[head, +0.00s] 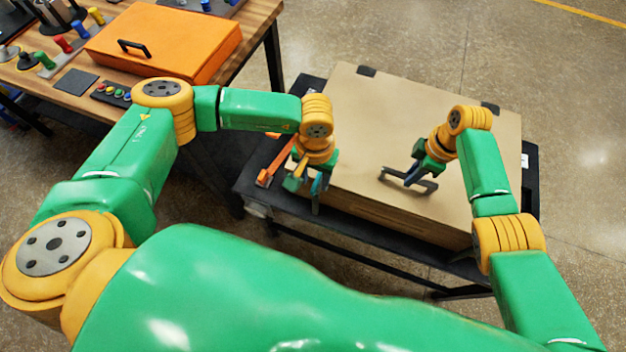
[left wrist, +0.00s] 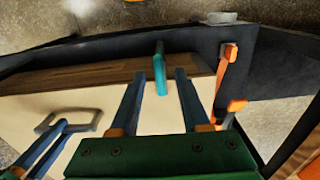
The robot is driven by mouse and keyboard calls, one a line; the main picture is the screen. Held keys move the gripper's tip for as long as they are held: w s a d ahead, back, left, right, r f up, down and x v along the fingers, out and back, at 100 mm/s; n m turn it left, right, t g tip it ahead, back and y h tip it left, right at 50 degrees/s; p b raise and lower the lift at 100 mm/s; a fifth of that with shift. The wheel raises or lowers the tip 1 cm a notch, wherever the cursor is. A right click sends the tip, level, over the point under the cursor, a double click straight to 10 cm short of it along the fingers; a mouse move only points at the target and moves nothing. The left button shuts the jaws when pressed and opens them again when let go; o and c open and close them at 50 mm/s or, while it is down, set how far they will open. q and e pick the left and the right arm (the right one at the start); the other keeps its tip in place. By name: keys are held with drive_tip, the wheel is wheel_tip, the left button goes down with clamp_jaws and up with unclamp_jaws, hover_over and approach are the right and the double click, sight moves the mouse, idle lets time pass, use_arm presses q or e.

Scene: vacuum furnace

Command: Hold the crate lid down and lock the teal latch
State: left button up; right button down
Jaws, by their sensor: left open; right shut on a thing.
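The tan crate (head: 375,120) stands on a dark cart with its lid down; I see no gap under the lid. A grey handle (head: 388,175) is on the lid. My right gripper (head: 415,172) is shut on the handle, which also shows in the left wrist view (left wrist: 82,113). My left gripper (head: 312,190) is at the crate's near left corner. In the left wrist view, its two fingers are open. The teal latch (left wrist: 160,70) shows between and just beyond the fingertips, at the crate's edge; contact cannot be told. In the head view the gripper largely hides the latch.
An orange bar (head: 275,163) is on the dark cart (head: 262,172) just left of my left gripper. A wooden bench (head: 255,22) at upper left holds an orange case (head: 165,40), a button box (head: 110,93) and small coloured items. Open floor lies right of the cart.

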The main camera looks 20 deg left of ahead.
use_arm(q)
wheel_tip(320, 180, up, 11)
drive_tip(key=shift+s+r, duration=0.15)
drive_tip(key=shift+s, duration=0.3)
use_arm(e)
drive_tip(key=shift+w+r, duration=0.1)
drive_tip(key=shift+w, duration=0.1)
